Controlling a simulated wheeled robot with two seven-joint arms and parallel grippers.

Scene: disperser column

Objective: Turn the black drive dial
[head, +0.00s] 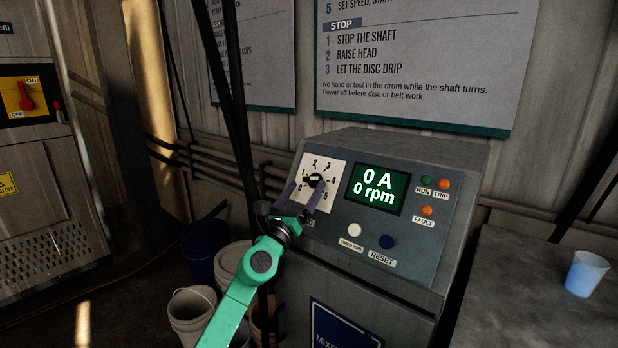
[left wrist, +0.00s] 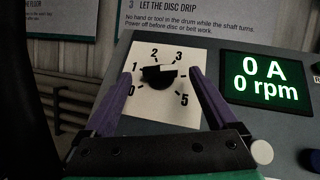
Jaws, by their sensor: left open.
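The black drive dial (head: 315,181) sits on a white scale plate numbered 0 to 5, on the sloping grey control panel. In the left wrist view the dial (left wrist: 158,75) is near the middle, with a pale mark on its upper right; its exact setting is hard to read. My left gripper (head: 306,187) is open, its purple fingers reaching up to the plate. In the left wrist view its fingertips (left wrist: 161,74) stand on the left and right of the dial, with visible gaps. I cannot tell their depth from the plate. My right gripper is not in view.
The green display (head: 376,189) reads 0 A and 0 rpm. A white button (head: 354,230), a blue reset button (head: 386,242) and several lamps share the panel. Buckets (head: 192,310) stand below left. A pale cup (head: 586,273) stands on the right-hand surface.

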